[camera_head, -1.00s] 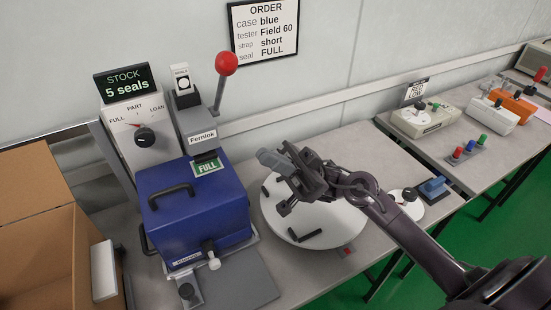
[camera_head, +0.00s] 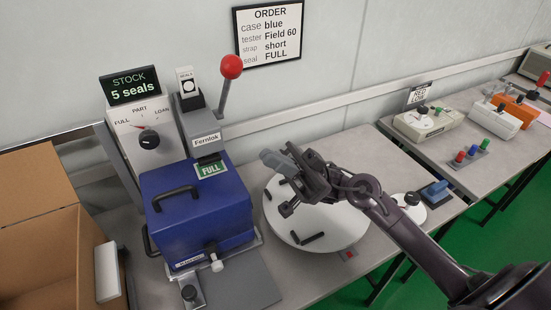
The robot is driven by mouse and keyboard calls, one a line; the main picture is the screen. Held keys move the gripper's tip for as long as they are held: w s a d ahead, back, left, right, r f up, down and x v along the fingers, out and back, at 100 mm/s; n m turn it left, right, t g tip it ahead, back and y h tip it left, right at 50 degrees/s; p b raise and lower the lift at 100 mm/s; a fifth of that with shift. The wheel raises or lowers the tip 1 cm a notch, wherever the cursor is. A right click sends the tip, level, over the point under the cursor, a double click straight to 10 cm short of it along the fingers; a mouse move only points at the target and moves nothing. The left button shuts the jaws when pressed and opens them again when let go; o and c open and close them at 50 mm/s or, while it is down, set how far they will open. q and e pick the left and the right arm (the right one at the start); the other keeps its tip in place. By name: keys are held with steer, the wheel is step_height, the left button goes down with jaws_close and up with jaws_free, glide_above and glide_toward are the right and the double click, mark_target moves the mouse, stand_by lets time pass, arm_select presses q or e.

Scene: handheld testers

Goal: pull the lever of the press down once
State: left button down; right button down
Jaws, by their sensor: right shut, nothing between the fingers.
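The press (camera_head: 199,128) is a grey column marked "Fernlok" behind a blue case. Its lever (camera_head: 223,98) stands up, leaning slightly right, with a red ball knob (camera_head: 231,67) on top. The blue case (camera_head: 200,222) sits under the press head, with a green FULL seal (camera_head: 211,170) at its top back edge. My right gripper (camera_head: 272,160) is shut and empty. It is over the white round plate, to the right of the blue case and below and right of the knob, apart from the lever. My left gripper is not in view.
A dial box (camera_head: 148,140) and a "5 seals" stock sign (camera_head: 130,86) stand left of the press. An open cardboard box (camera_head: 35,250) is at far left. The white round plate (camera_head: 335,238) holds black straps. A second bench (camera_head: 470,160) with testers is at right.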

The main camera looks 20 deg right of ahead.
stand_by(0.3)
